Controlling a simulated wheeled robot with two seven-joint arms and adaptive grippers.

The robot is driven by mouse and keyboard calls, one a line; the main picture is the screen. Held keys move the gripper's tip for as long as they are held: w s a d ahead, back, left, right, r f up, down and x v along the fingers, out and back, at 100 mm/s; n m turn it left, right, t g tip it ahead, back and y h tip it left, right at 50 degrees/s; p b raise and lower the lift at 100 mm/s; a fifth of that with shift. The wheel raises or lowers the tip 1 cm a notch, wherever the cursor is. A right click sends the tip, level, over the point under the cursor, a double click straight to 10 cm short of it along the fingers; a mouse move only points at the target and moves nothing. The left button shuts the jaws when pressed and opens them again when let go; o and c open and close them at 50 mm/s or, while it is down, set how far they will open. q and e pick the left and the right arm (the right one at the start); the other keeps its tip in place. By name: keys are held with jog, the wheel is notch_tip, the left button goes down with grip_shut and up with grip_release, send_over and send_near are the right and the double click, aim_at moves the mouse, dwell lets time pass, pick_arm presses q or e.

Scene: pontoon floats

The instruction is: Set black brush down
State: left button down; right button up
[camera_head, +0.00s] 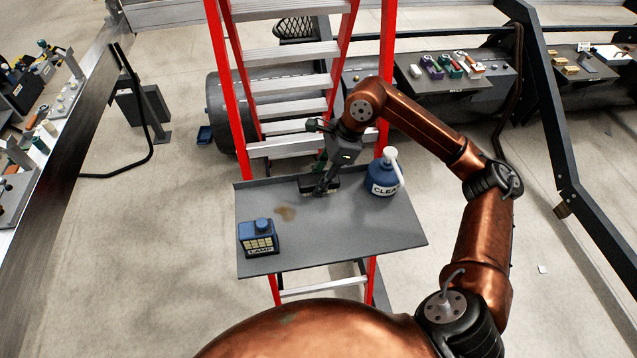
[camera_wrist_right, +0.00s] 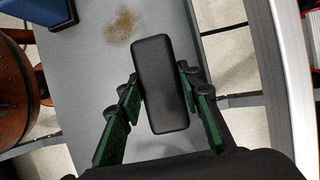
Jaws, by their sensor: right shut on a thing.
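The black brush (camera_wrist_right: 160,85) shows in the wrist view as a dark rounded block, with its long side pointing away from the wrist. My right gripper (camera_wrist_right: 160,105) has its green fingers closed on either side of it. In the head view my right gripper (camera_head: 322,184) reaches down over the back middle of the grey tray (camera_head: 340,235) on the red ladder. The brush (camera_head: 308,187) is partly hidden there by the fingers. It is low at the tray; I cannot tell whether it touches the surface. My left gripper is not in view.
A blue cleaner bottle (camera_head: 381,180) with a white nozzle stands at the tray's back right. A blue-topped lamp box (camera_head: 258,238) stands at the front left. A brown stain (camera_head: 285,213) lies left of the gripper. The tray's front middle and right are clear.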

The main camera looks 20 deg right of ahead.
jog(key=shift+f+p, duration=0.3)
jog(key=shift+f, duration=0.85)
jog(key=o, duration=1.2)
jog(key=shift+r, duration=0.15)
jog(key=b+v, duration=0.2)
jog(key=v, duration=1)
